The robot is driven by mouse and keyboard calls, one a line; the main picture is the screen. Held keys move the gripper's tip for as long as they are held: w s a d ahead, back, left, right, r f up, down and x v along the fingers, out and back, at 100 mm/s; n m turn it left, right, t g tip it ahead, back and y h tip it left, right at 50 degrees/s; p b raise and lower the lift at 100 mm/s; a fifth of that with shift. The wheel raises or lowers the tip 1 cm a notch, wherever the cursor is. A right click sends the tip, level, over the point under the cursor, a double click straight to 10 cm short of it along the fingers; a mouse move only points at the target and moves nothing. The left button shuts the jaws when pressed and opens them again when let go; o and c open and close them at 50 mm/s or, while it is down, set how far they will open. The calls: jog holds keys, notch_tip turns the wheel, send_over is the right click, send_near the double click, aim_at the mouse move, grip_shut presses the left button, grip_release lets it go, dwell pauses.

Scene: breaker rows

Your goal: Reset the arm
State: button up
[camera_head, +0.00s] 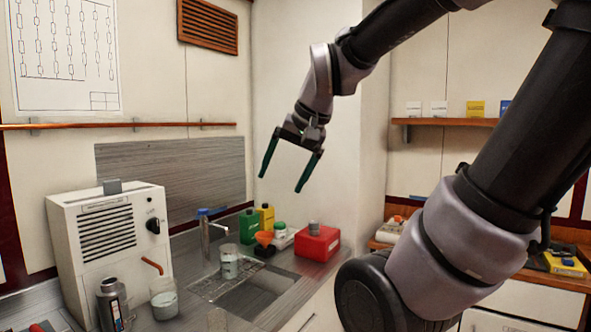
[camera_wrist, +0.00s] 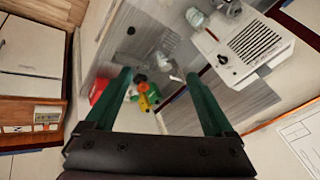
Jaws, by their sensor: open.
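My gripper (camera_head: 287,172) hangs in the air above the counter in the head view, in front of the pale wall. Its two green fingers are wide apart with nothing between them. In the wrist view the open gripper (camera_wrist: 160,90) shows its fingers reaching up the picture, with the counter far beyond. My arm comes in from the upper right of the head view, bent at the elbow. The gripper touches nothing.
Below are a red box (camera_head: 317,243), a green bottle (camera_head: 249,227), a sink (camera_head: 255,294) with a tap (camera_head: 207,235), and a white appliance (camera_head: 108,245). A shelf (camera_head: 450,122) holds small boxes at the right. Air around the gripper is clear.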

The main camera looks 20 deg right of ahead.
jog(key=s, duration=0.1)
jog(key=s+d+r, duration=0.1)
jog(key=s+t, duration=0.1)
jog(key=shift+d+r+n, duration=0.15)
jog(key=shift+d+n, duration=0.1)
jog(key=shift+n, duration=0.15)
